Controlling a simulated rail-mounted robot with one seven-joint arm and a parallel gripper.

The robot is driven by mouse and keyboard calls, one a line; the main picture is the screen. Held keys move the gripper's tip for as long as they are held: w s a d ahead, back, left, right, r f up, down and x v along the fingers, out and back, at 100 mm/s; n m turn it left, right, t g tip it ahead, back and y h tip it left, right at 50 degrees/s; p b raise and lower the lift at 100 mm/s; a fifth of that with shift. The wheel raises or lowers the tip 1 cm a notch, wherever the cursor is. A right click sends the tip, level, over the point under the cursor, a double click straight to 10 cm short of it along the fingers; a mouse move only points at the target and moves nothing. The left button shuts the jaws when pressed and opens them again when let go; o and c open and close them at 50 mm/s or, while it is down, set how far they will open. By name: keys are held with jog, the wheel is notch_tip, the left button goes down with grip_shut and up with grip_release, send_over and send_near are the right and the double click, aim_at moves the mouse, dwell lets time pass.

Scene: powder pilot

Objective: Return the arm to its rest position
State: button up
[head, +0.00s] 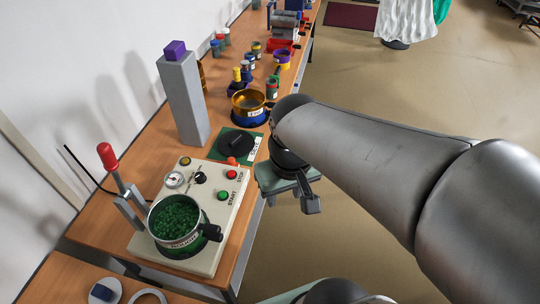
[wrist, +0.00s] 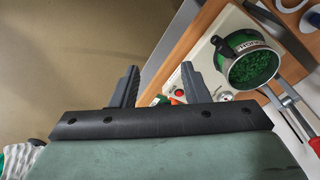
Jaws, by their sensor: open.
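My arm reaches in from the right in the head view, and my gripper (head: 292,200) hangs beside the bench's right edge, over the floor. In the wrist view the two fingers of my gripper (wrist: 160,75) stand apart with nothing between them. Beyond them are bare floor and the bench edge. The nearest equipment is the cream control panel (head: 205,205), with a pot of green granules (head: 176,220) on its front part. The pot also shows at the upper right of the wrist view (wrist: 252,66). My gripper is apart from both.
The wooden bench (head: 130,182) runs along the white wall. It carries a red-handled lever (head: 112,165), a grey column with a purple block (head: 182,95), a dark green pad (head: 236,145), a golden pot (head: 247,103) and several small jars.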

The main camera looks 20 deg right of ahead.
jog(key=shift+s+f+m, duration=0.3)
jog(key=shift+s+f, duration=0.1)
jog(key=shift+s, duration=0.2)
notch_tip(320, 180, down, 5)
jog(key=b, duration=0.4)
dwell(0.3)
